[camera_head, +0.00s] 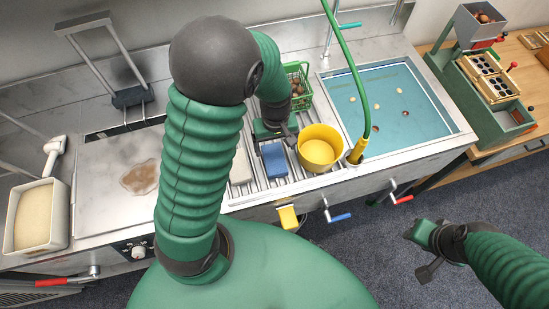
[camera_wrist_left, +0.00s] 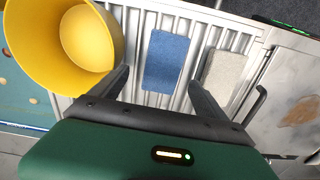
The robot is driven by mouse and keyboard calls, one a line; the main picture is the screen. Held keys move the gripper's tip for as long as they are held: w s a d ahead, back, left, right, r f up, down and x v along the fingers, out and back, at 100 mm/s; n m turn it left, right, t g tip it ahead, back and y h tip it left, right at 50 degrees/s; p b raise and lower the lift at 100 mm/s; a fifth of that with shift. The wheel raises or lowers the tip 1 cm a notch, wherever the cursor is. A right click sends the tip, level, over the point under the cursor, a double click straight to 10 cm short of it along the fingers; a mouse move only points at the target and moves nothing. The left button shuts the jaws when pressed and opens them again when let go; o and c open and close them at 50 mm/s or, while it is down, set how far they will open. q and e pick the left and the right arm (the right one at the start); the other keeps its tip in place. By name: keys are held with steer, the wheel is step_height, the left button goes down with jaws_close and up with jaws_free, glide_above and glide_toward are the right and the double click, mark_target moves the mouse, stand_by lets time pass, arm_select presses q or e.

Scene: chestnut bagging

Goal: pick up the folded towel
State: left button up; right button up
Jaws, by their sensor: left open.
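A flat blue folded cloth-like pad (camera_head: 276,159) lies on the slatted metal rack, and it also shows in the left wrist view (camera_wrist_left: 165,55). A pale grey flat pad (camera_head: 241,166) lies beside it, also in the left wrist view (camera_wrist_left: 224,78). Which of the two is the towel is not certain from looks alone. My left gripper (camera_head: 275,135) is open at the far end of the blue pad. In the left wrist view its fingers (camera_wrist_left: 158,78) stand apart, on either side of the blue pad, with nothing held. My right gripper (camera_head: 423,251) hangs over the floor, away from the counter.
A yellow pot (camera_head: 319,148) stands close beside the blue pad. A green basket (camera_head: 298,85) with chestnuts is behind. A water basin (camera_head: 386,104) and a yellow-ended green hose (camera_head: 357,150) lie to the right. A stained metal plate (camera_head: 112,170) is to the left.

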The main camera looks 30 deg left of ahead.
mark_target(274, 155)
arm_select(q)
steer(key=f, duration=0.1)
steer(key=s+f, duration=0.1)
steer(key=f, duration=0.2)
steer(key=shift+s+f, duration=0.3)
steer(key=shift+s, duration=0.05)
steer(key=shift+w+a+f, duration=0.15)
steer(key=shift+w+f, duration=0.45)
steer(key=shift+f, duration=0.05)
steer(key=shift+w, duration=0.15)
steer(key=shift+r, duration=0.15)
steer(key=c, duration=1.5)
steer(key=shift+o, duration=0.2)
arm_select(e)
steer(key=shift+d+r, duration=0.1)
steer(key=shift+d, duration=0.05)
steer(key=shift+r, duration=0.1)
